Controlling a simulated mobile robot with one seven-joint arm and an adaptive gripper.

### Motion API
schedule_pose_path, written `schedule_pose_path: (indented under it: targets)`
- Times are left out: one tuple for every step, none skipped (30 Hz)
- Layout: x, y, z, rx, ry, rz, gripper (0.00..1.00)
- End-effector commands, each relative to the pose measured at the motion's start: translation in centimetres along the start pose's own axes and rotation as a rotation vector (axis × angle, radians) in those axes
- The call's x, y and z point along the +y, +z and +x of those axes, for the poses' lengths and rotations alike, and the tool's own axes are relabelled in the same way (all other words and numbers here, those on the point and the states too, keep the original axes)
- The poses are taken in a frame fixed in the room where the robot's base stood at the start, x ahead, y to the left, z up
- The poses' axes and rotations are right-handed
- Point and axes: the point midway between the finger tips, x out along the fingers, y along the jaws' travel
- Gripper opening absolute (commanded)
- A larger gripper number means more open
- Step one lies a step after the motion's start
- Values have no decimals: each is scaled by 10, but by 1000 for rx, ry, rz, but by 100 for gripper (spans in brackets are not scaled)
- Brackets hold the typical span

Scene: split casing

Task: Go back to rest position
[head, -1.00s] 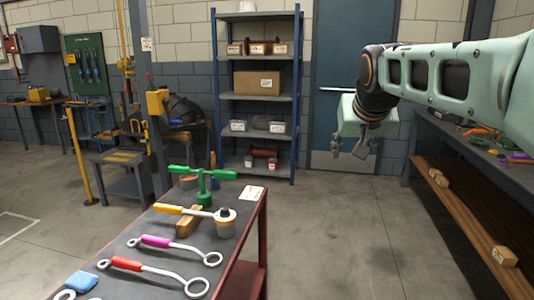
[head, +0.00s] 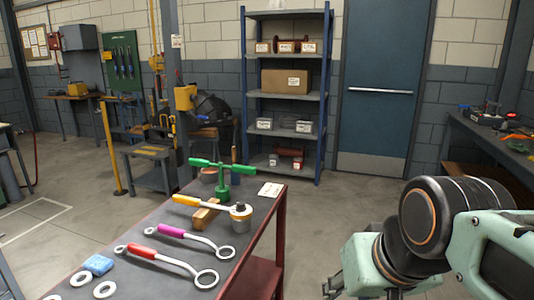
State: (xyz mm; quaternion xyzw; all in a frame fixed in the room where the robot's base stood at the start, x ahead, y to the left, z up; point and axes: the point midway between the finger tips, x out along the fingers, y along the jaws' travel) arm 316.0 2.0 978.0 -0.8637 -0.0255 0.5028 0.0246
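My arm shows at the lower right of the head view, with its pale green links and a dark round joint. My gripper (head: 332,290) is at the lower edge, right of the workbench and apart from it. Only part of it shows, and its fingertips are cut off or too small to judge. I see nothing held in it.
A workbench (head: 150,270) holds a green T-handled tool (head: 222,172), an orange-handled tool (head: 200,204) on a wooden block, purple (head: 195,240) and red (head: 172,258) wrenches, and a blue cloth (head: 98,265). A shelf rack (head: 287,53), a door (head: 382,90) and a right-hand bench (head: 490,135) stand behind.

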Motion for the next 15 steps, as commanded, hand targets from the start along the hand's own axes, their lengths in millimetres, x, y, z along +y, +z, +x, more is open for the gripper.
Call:
schedule_pose_path:
  targets:
    - [2, 15, 5, -7, 26, -2, 36]
    - [3, 23, 8, -11, 39, -6, 36]
    - [4, 34, 11, -19, 58, -10, 36]
    - [5, 41, 14, -23, 72, -12, 36]
    - [5, 42, 10, -27, 80, -14, 36]
    - [3, 31, -4, -24, 73, -16, 36]
    - [2, 28, -9, -25, 72, -16, 36]
    - [2, 25, -14, -25, 71, -16, 36]
    - [1, 21, -21, -26, 71, -17, 36]
    - [0, 18, -26, -26, 71, -17, 36]
    - [0, 15, -32, -26, 71, -17, 36]
    - [0, 11, -39, -26, 70, -16, 36]
    - [-1, 7, -45, -25, 70, -16, 36]
    - [-2, 4, -51, -25, 70, -16, 36]
    - [-2, -2, -60, -25, 70, -16, 36]
